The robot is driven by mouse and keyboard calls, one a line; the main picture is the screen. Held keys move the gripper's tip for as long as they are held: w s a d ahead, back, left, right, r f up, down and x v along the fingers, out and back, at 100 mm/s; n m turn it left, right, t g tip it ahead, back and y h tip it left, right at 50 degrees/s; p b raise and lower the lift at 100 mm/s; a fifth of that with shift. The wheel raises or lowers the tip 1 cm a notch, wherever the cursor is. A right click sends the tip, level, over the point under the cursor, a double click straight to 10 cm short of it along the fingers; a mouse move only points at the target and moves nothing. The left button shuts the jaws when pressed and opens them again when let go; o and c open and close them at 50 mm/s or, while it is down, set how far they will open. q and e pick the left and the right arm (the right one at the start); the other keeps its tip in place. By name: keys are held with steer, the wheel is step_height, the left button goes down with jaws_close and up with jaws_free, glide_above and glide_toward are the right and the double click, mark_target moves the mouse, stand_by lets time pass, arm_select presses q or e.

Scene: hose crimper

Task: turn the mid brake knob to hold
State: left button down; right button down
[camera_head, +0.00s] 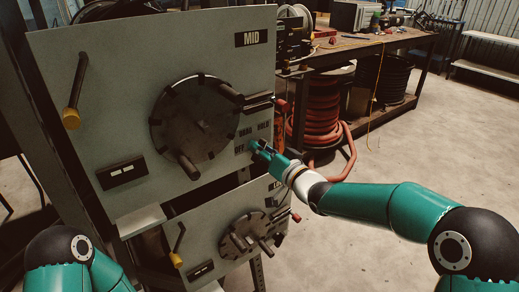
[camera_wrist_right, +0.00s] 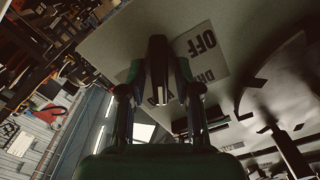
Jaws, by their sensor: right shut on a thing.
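The mid panel (camera_head: 110,75) is a grey upright plate marked MID. The mid brake knob, small and dark, sits at the panel's lower right by the DRAG, HOLD and OFF labels (camera_head: 252,137); in the head view my right gripper mostly covers it. My right gripper (camera_head: 262,147) is shut on the knob. In the right wrist view the dark knob (camera_wrist_right: 158,62) stands between my two fingers (camera_wrist_right: 159,88). The OFF label (camera_wrist_right: 201,42) and part of DRAG show beside it; HOLD is mostly hidden. I cannot tell which label the knob points at. My left gripper is out of view.
A large dark wheel (camera_head: 190,115) with a handle is left of the knob. A yellow-gripped lever (camera_head: 72,115) is on the panel's left. A lower panel (camera_head: 205,225) has a similar wheel. A red hose coil (camera_head: 318,110) stands behind. Open floor lies right.

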steer(key=shift+f, duration=0.3)
steer(key=c, duration=1.2)
jaws_free()
steer(key=shift+o, duration=0.3)
steer(key=shift+r, duration=0.1)
steer(key=shift+r, duration=0.1)
steer(key=v, duration=1.2)
